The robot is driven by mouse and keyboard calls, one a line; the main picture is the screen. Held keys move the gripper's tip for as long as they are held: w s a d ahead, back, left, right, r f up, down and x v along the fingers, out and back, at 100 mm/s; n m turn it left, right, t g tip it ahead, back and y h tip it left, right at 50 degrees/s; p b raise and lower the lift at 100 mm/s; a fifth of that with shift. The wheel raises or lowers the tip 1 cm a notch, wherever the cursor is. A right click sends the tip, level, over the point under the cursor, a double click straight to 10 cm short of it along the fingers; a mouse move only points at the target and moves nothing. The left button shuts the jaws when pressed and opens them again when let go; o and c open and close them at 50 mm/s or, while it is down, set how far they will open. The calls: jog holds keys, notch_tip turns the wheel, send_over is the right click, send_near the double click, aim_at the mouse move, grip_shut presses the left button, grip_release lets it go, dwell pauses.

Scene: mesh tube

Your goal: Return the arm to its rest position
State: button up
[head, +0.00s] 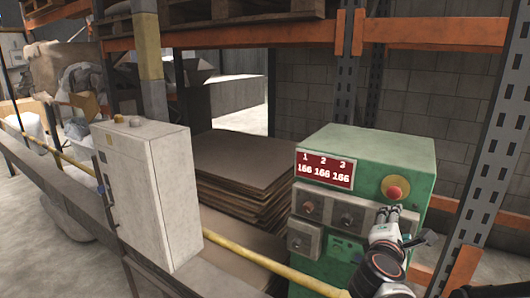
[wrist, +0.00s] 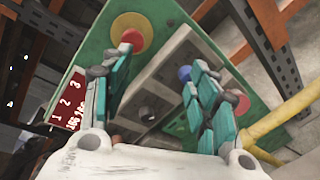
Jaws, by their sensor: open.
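My gripper (head: 392,212) is at the right front of a green control box (head: 375,150), close below its red mushroom button (head: 394,192) on a yellow disc. In the wrist view my gripper (wrist: 160,72) has its two teal-padded fingers spread apart with nothing between them. The red button (wrist: 131,38) shows beyond the left fingertip there, apart from the space between the fingers. I cannot tell whether a finger touches the box. My arm reaches up from the lower right of the head view.
A grey cabinet (head: 148,195) stands to the left, with stacked brown sheets (head: 240,172) between. A grey rack upright (head: 492,150) and orange beams stand close on the right.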

jog(key=s+a+f+m+g+y, duration=0.2)
jog(key=s+a+m+y, duration=0.2)
jog(key=s+a+m, duration=0.2)
jog(key=s+a+f+m+g+y, duration=0.3)
jog(key=s+a+m+y, duration=0.2)
jog(key=s+m, duration=0.5)
jog(key=shift+s+a+g+y, duration=0.3)
jog(key=shift+s+a, duration=0.5)
jog(key=shift+a, duration=0.35)
